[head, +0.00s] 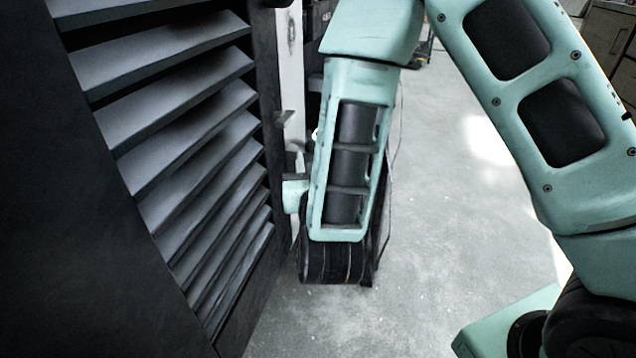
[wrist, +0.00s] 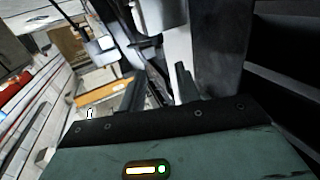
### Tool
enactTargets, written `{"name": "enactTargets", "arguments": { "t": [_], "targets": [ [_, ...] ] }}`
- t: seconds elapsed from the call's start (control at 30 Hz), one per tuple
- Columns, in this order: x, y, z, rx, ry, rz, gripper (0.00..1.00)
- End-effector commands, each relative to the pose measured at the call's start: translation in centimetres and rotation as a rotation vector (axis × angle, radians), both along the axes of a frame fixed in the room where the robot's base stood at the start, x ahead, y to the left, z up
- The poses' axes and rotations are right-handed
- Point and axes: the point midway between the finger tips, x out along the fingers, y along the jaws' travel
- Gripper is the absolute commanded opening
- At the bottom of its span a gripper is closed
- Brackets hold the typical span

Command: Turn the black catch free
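My gripper (wrist: 159,78) shows in the wrist view with its two dark fingers apart and nothing visible between them. A small dark piece (wrist: 148,42), which may be the black catch, lies beyond the fingertips beside a pale upright; I cannot tell its exact shape or turn. In the head view my gripper is mostly hidden behind my mint-green forearm, low beside the louvred panel's far edge. Small dark parts show there, but I cannot tell fingers from catch. No contact with the catch can be made out.
A dark louvred panel (head: 180,130) fills the left of the head view, close to my wrist. A pale upright strip (head: 290,65) stands behind its far edge. Grey floor (head: 450,240) is open to the right. Drawers (head: 608,35) stand at the far right.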

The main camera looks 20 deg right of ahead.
Motion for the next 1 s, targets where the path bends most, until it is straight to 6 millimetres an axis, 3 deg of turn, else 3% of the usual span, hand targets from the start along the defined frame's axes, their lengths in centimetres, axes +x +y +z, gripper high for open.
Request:
{"name": "enactTargets", "arguments": {
  "t": [0.2, 0.5, 0.87, 0.9, 1.0],
  "targets": [
    [-5.1, 1.4, 0.5, -0.005, 0.005, 0.008, 0.33],
    [-7.1, 1.8, 0.3, 0.0, 0.002, 0.0, 0.33],
    [-7.4, 1.9, 0.0, 0.002, -0.001, 0.0, 0.33],
    [-7.4, 1.9, 0.0, 0.002, -0.001, 0.0, 0.35],
    [-7.1, 1.7, 0.0, 0.01, 0.008, -0.001, 0.63]
  ]
}}
